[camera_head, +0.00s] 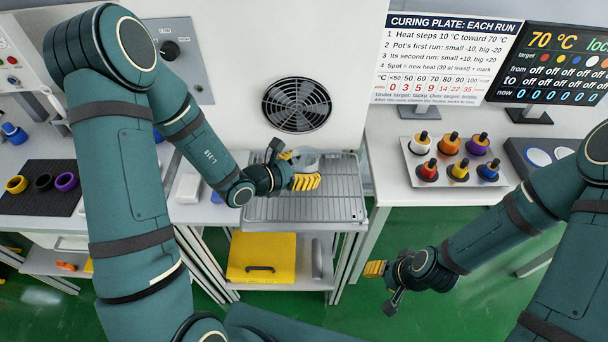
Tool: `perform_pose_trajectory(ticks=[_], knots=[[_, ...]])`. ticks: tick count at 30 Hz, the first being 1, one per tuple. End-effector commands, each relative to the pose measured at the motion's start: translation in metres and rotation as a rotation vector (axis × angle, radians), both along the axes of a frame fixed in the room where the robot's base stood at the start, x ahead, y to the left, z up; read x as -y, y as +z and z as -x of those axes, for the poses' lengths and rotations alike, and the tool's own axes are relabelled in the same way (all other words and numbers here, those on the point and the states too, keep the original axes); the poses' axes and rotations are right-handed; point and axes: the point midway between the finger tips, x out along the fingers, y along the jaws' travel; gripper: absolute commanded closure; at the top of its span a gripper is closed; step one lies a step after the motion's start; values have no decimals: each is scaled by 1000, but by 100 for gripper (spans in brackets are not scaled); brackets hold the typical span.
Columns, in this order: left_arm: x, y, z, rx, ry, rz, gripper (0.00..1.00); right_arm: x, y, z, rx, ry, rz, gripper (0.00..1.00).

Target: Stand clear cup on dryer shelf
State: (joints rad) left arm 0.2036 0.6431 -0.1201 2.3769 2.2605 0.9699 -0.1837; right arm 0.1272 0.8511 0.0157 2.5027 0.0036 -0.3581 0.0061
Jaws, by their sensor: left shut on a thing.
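The clear cup (307,158) is between the yellow fingers of my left gripper (303,174), which is shut on it. My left gripper and the cup are over the wire dryer shelf (338,203), towards its back left part. I cannot tell whether the cup's base touches the wires. My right gripper (375,268) is low, over the green floor to the right of the dryer stand. Its yellow fingertips show, but I cannot tell whether they are open or shut.
A round fan grille (296,105) is in the wall behind the shelf. A yellow box (262,258) stands on the level below. A tray of small coloured bottles (455,181) is on the right table. A dark mat (40,188) with rings lies at the left. The shelf's right and front are bare.

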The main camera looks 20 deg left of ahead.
Motion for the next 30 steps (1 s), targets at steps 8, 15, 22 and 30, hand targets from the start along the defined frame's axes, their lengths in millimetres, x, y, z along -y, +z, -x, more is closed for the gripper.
perform_pose_trajectory(ticks=[8, 15, 22, 30], knots=[[0, -26, 0, 1, 1, -1, 76, 0, -6, 2, -4, 3, 0, 53], [0, -28, 0, 0, 0, 0, 76, 0, -8, 2, -5, 4, -1, 53], [0, -28, 0, 0, 0, 0, 1, 0, -8, 3, -7, 5, -2, 53], [0, -27, 0, 0, 0, 0, 1, 0, -7, 3, -6, 4, -2, 53]])
